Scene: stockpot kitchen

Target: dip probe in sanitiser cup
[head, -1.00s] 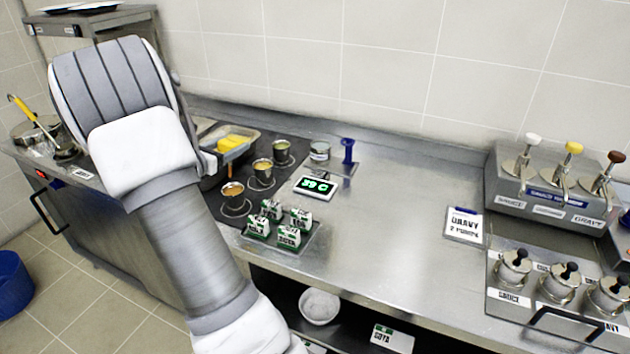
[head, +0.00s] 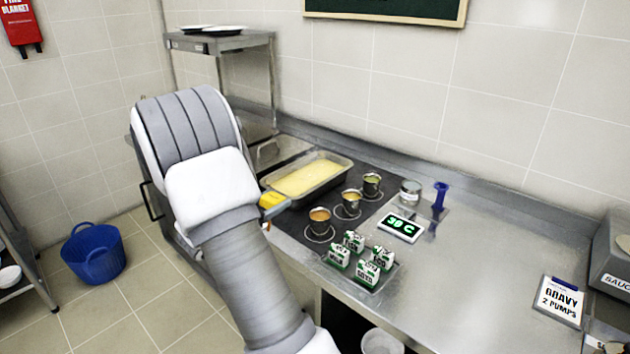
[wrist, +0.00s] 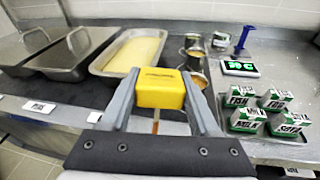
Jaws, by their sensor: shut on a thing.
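My gripper (wrist: 158,92) is shut on the yellow probe (wrist: 160,88), whose body sits between both fingers in the wrist view; a thin shaft shows below it. In the head view the yellow probe (head: 272,201) shows just past my arm, near the front corner of the pan; the fingers are mostly hidden there. A small metal cup with a pale label (head: 410,193), which may be the sanitiser cup, stands beyond the display (head: 401,228), apart from the probe. A blue upright holder (head: 439,197) stands right of it.
A pan of yellow food (head: 312,178) and three small cups of sauce (head: 319,222) stand on the dark mat. Several labelled cartons (head: 361,257) sit on a tray at the counter's front. Lidded pans (wrist: 65,58) stand at left. The counter (head: 480,270) is clear right of the display.

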